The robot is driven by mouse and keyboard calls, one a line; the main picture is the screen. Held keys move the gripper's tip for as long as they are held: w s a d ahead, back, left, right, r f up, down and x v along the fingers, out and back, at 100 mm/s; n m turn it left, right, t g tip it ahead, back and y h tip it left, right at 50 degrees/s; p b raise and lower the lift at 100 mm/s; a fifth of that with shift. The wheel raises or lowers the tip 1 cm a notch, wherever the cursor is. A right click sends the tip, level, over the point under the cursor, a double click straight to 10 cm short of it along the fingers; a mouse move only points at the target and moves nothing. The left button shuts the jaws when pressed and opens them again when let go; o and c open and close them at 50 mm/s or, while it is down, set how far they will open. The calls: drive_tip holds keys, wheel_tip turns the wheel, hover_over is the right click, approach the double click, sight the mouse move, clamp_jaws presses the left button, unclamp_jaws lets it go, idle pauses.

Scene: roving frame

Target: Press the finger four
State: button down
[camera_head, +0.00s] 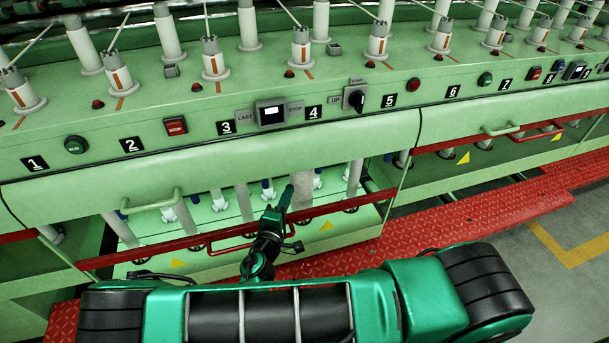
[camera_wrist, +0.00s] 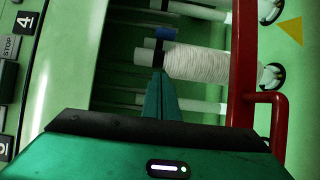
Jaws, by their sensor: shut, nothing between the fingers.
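The number 4 label (camera_head: 314,112) is on the green panel above the opening, and it also shows in the wrist view (camera_wrist: 24,20). Below it stands a thick white wound bobbin (camera_head: 302,188), seen lying sideways in the wrist view (camera_wrist: 205,65). A dark, narrow part with a blue piece (camera_wrist: 165,33) is at its top end; I cannot tell whether this is the finger. My gripper (camera_head: 286,190) is shut and empty, just left of the bobbin. In the wrist view its tip (camera_wrist: 158,76) overlaps the bobbin's top end; contact cannot be told.
A red rail (camera_head: 350,203) runs in front of the bobbins, with a red upright handle in the wrist view (camera_wrist: 277,125). A green cover handle (camera_head: 150,203) is to the left. A red treadplate step (camera_head: 480,218) runs along the machine. Grey floor is free at right.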

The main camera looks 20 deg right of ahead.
drive_tip(key=w+d, duration=0.7)
drive_tip(key=shift+w+d, duration=0.3)
drive_tip(key=shift+s+d, duration=0.15)
drive_tip(key=shift+d, duration=0.45)
drive_tip(key=shift+s+a, duration=0.1)
drive_tip(key=shift+a, duration=0.05)
